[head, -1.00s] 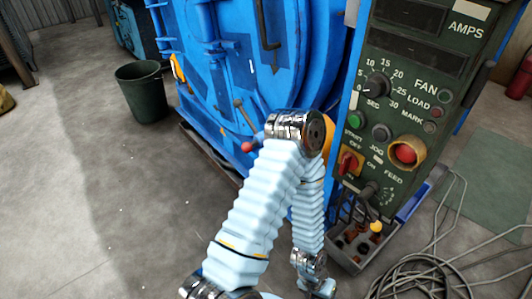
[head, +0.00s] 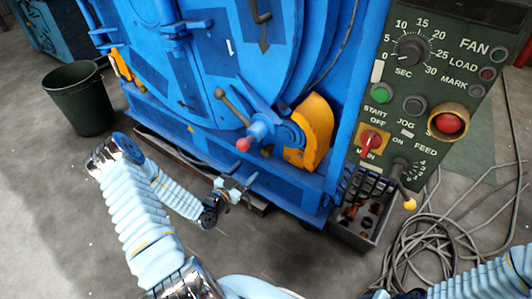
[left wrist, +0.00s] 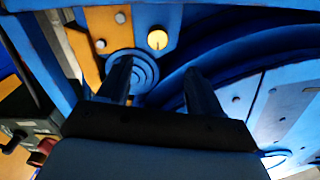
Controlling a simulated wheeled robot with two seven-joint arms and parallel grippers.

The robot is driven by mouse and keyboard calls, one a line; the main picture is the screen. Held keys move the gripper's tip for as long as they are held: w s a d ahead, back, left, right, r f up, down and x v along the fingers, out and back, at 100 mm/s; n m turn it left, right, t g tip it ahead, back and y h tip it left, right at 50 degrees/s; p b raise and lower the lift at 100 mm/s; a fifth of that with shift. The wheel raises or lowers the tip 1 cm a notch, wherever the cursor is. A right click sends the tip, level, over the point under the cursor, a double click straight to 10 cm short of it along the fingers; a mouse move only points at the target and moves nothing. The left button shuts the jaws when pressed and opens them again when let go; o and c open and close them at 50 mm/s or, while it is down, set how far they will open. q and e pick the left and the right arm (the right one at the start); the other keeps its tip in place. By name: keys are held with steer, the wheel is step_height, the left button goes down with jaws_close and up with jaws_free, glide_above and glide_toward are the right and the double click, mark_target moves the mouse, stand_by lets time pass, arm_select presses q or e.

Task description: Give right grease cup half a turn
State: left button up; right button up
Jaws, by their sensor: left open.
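In the left wrist view, a small round brass-yellow cap (left wrist: 157,39), possibly the right grease cup, sits above the gap between my fingers, beside a blue ringed disc (left wrist: 146,72) and a bolted orange plate (left wrist: 85,48). I cannot pick the cap out in the head view. My left gripper (head: 240,184) is in front of the blue machine's lower edge, below the red-tipped handle. In the wrist view its dark fingers (left wrist: 157,80) are apart with nothing gripped between them. My right arm enters at the lower right, with its fingers not visible.
The blue machine (head: 195,95) carries a lever with a red ball (head: 243,144) and an orange guard (head: 314,135). The control panel (head: 440,80) and a parts tray (head: 357,240) stand at right. Cables (head: 420,235) lie on the floor. A dark bin (head: 78,100) stands left.

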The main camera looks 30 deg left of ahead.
mark_target(265, 153)
arm_select(q)
steer(key=w, duration=0.4)
steer(key=w+d+b, duration=0.1)
steer(key=w, duration=0.8)
steer(key=shift+d, duration=0.15)
steer(key=shift+s, duration=0.1)
steer(key=c, duration=1)
